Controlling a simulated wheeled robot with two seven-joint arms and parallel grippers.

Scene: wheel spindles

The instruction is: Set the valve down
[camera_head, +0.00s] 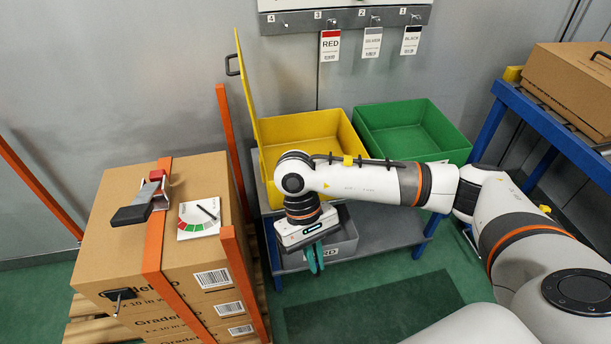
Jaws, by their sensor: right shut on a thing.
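My right gripper (313,246) points down in front of the blue-framed stand. It is shut on a teal, rounded thing, which I take to be the valve (315,262). The valve hangs below the gripper body, in front of a grey bin (343,249) on the stand's low shelf. The gripper body hides the valve's upper part, and its fingertips are hard to make out. From this view I cannot tell whether the valve touches the bin or is only in front of it. My left gripper is not in view.
A yellow bin (345,125) with an upright yellow panel (247,95) and a green bin (440,125) stand behind my arm. Strapped cartons (110,255) stand at left, bearing a tape dispenser (140,205) and a gauge card (199,217). A blue table (560,135) is at right.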

